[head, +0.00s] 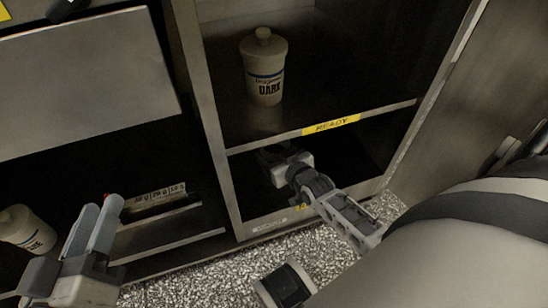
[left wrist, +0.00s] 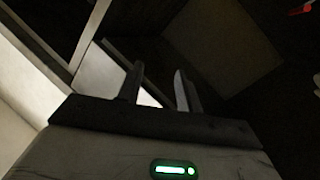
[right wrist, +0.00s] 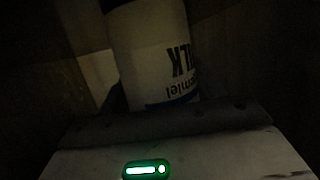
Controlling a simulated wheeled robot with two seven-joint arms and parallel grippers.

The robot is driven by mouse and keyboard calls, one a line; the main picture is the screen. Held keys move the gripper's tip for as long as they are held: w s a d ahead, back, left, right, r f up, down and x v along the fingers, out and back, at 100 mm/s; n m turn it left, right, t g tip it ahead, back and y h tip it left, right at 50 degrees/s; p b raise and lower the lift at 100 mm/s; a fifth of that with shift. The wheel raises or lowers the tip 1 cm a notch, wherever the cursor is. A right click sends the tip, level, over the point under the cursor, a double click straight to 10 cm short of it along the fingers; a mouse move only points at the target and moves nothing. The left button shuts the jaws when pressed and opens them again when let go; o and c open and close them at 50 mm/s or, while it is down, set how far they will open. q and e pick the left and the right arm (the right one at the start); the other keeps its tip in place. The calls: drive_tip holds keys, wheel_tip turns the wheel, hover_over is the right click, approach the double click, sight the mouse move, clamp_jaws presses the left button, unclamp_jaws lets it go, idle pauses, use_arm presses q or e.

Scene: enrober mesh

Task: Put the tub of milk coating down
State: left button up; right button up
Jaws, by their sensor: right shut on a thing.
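The tub of milk coating (right wrist: 155,55), a pale tub with dark lettering reading "MILK", fills the upper middle of the right wrist view, with its lettering upside down there. My right gripper (head: 270,156) is shut on it and reaches into the dark lower compartment of the cabinet, below the yellow "READY" label (head: 331,124). In the head view the tub is hidden by the gripper and shadow, and I cannot tell whether it touches the compartment floor. My left gripper (head: 101,206) is open and empty at the lower left; its parted fingers show in the left wrist view (left wrist: 158,84).
A white tub labelled "DARK" (head: 263,70) stands on the shelf above the "READY" label. Another lidded tub (head: 27,230) is at the far left. A cabinet upright (head: 205,110) stands left of the compartment. The speckled floor (head: 200,280) is in front.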

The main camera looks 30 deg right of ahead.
use_arm(q)
drive_tip(key=shift+w+a+r, duration=0.1)
drive_tip(key=shift+w+r, duration=0.15)
drive_tip(key=shift+r, duration=0.05)
use_arm(e)
drive_tip(key=shift+w+a, duration=0.1)
drive_tip(key=shift+f, duration=0.15)
drive_tip(key=o, duration=1.4)
drive_tip(key=shift+c, duration=0.2)
use_arm(q)
drive_tip(key=shift+w+r+m+t, duration=0.1)
drive_tip(key=shift+r+m+t, duration=0.05)
drive_tip(key=shift+m+t, duration=0.15)
